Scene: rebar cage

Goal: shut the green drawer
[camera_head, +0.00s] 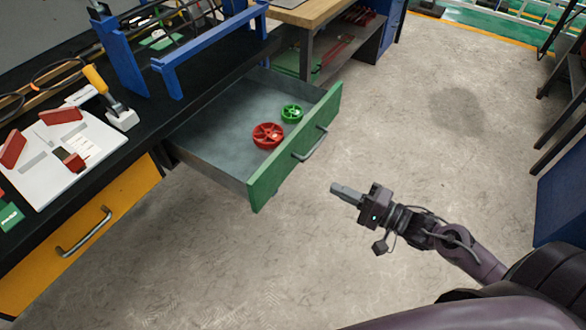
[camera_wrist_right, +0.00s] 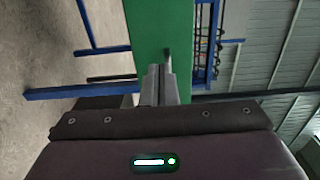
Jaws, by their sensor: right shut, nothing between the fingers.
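The green drawer (camera_head: 296,146) stands pulled out from under the black workbench, with a grey inside and a grey bar handle (camera_head: 311,144) on its green front. A red wheel (camera_head: 267,135) and a smaller green wheel (camera_head: 292,113) lie in it. My right gripper (camera_head: 334,188) is shut and empty, out in front of the drawer front, to the right of it and apart from it in the head view. In the right wrist view the shut fingers (camera_wrist_right: 155,84) point at the green front (camera_wrist_right: 160,30), and part of the handle shows just beyond them. My left gripper is not in view.
A yellow drawer (camera_head: 80,236) sits closed at the left. The black bench top holds a white board (camera_head: 65,160), a yellow-handled tool (camera_head: 96,80) and a blue frame (camera_head: 170,75). A wooden-topped table (camera_head: 305,12) stands behind the drawer. The concrete floor around the gripper is clear.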

